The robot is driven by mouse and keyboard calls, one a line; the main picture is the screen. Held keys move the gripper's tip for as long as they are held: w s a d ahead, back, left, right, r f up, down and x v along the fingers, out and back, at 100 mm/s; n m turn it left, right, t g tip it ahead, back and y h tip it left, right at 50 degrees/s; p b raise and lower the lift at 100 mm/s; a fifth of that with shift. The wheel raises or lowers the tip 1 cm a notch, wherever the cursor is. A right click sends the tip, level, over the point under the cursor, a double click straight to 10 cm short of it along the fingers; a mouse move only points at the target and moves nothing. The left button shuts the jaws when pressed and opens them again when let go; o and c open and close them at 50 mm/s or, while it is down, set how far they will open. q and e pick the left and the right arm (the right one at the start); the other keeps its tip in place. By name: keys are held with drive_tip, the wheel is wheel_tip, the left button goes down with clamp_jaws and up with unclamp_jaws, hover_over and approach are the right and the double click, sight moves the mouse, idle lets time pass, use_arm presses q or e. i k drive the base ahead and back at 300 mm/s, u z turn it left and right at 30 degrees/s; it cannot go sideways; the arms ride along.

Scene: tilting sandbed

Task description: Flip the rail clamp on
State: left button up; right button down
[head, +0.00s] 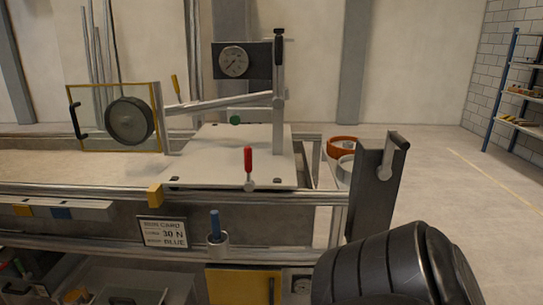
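A small lever with a red handle (248,160) stands upright at the front edge of the white plate (205,172), beside the upper front rail (90,189). It looks like the rail clamp, though no label shows this. Its round metal pivot (249,185) sits at the lower end of the handle. A grey lever (391,152) stands on a dark upright plate at the right end of the rails. Neither gripper is in view. A black rounded link of my own arm fills the bottom right and hides what lies behind it.
The carriage carries a gauge (233,61), a post, a green knob (234,120) and a slanted arm to a dark wheel (130,121). A blue peg (214,224) stands beside a run card (163,233) reading 30 N, blue. An orange ring (341,147) lies right. Floor at right is clear.

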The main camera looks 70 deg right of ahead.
sight(249, 186)
drive_tip(key=z, duration=0.95)
drive_tip(key=i, duration=0.85)
drive_tip(key=z, duration=0.75)
